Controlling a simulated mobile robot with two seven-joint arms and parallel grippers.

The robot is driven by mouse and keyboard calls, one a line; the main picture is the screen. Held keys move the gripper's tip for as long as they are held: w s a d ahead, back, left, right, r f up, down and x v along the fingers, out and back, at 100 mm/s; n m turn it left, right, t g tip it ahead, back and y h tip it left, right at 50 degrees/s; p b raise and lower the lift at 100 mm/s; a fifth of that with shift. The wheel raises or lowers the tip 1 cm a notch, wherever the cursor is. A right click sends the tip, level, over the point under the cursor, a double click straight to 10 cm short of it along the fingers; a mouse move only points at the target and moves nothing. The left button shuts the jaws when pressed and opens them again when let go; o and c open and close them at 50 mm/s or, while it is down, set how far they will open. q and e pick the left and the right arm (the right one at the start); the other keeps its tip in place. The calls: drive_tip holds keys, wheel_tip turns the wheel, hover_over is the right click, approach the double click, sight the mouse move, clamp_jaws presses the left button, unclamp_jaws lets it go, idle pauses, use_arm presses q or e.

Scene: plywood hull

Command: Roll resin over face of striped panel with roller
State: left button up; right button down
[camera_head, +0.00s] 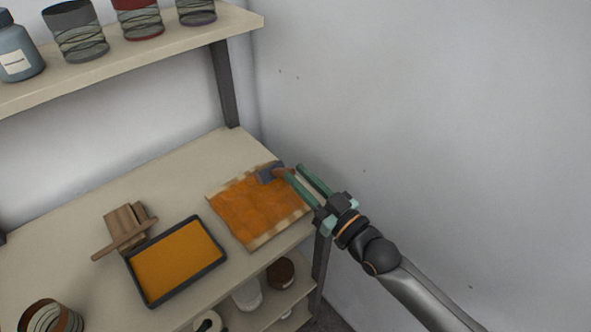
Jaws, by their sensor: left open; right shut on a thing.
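The striped panel (258,207) lies flat on the workbench near its right end. Orange resin covers most of its face, and pale striped edges show at its borders. My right gripper (297,180) reaches in from the lower right with green fingers, shut on the roller. The roller (269,174) has a dark grey head that is at the panel's far right part; whether it touches the face is hard to tell. A dark tray (147,292) filled with orange resin sits to the left of the panel. My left gripper is not in view.
A wooden block with a stick-like piece (126,229) is behind the tray's left. A striped container (51,318) stands at front left. An upper shelf (165,48) holds jars and a bottle, with a dark post (226,85). The grey wall is close at right.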

drive_tip(key=r+p+v, duration=0.1)
drive_tip(key=p+v, duration=0.3)
drive_tip(key=v, duration=0.8)
drive_tip(key=shift+r, duration=0.2)
idle(1.2)
drive_tip(key=shift+r, duration=0.1)
wheel_tip(320, 180, up, 6)
drive_tip(key=shift+f, duration=0.1)
idle(0.5)
idle(0.7)
